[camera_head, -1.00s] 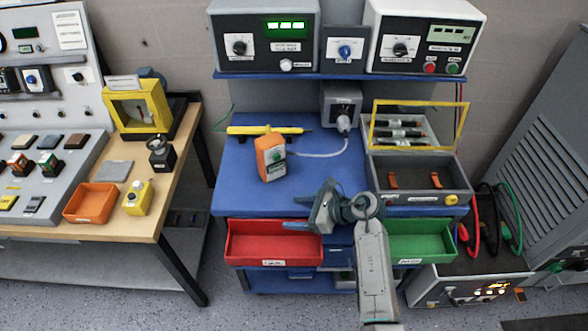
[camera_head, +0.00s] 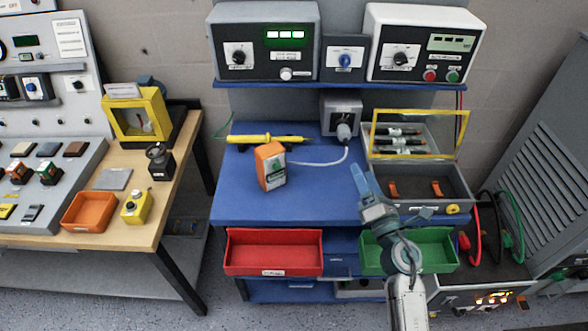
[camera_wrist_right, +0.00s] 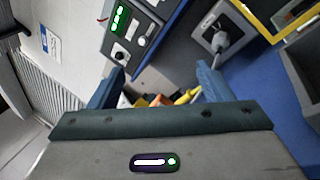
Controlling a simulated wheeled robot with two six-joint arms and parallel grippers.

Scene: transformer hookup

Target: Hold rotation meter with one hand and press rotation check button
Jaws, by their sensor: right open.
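The orange handheld meter (camera_head: 270,166), with a light face, stands on the blue bench top, left of its middle. A pale cable runs from it to a plug on a grey box (camera_head: 341,105) at the back. I take it for the rotation meter; I cannot make out its button. My right gripper (camera_head: 361,180) is open and empty over the right front of the bench, right of the meter and apart from it. In the right wrist view the open fingers (camera_wrist_right: 158,86) frame small orange and yellow parts beyond, partly hidden by the gripper body. My left gripper is not in view.
A yellow probe (camera_head: 266,139) lies behind the meter. A grey case (camera_head: 418,190) with an open yellow-framed lid is right of my gripper. Red (camera_head: 273,253) and green (camera_head: 440,250) bins hang at the front. The bench between meter and gripper is clear but for the cable.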

